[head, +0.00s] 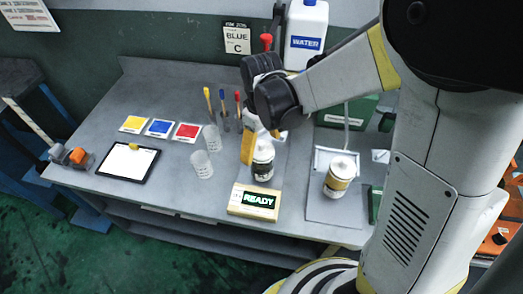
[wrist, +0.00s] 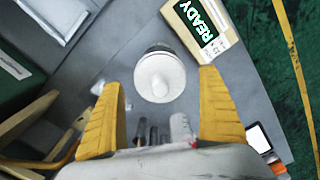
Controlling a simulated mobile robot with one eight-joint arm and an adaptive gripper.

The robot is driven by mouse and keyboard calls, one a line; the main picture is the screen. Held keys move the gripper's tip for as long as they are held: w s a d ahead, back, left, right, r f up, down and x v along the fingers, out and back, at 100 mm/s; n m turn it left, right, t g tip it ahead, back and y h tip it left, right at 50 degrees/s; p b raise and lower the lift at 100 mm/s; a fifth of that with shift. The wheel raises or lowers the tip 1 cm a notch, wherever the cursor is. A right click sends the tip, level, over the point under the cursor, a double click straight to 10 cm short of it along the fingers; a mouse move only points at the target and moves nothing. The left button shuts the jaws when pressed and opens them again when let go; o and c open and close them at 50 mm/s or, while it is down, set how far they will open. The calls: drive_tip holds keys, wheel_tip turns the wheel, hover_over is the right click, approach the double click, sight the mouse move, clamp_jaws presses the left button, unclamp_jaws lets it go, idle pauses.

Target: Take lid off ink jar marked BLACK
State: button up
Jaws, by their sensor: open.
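A jar with a white top and a dark band (head: 262,163) stands upright on the grey table, behind the READY box. Its label is too small to read. Its round white lid (wrist: 160,77) shows from above in the wrist view and is on the jar. My gripper (wrist: 162,85) is open and empty, with its yellow fingers on either side of the lid in that view. I cannot tell whether they touch it. In the head view, my gripper (head: 250,148) is just behind and above the jar, partly hidden by my arm. A second jar with a yellowish label (head: 339,176) stands to the right.
The READY box (head: 253,202) is close in front of the jar. Two clear cups (head: 202,164) and several brushes stand to the left. Colour cards (head: 160,128) and a clipboard (head: 127,163) lie further left. A white water bottle (head: 305,35) stands at the back.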

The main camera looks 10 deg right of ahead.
drive_tip(key=c, duration=1.4)
drive_tip(key=shift+s, duration=0.1)
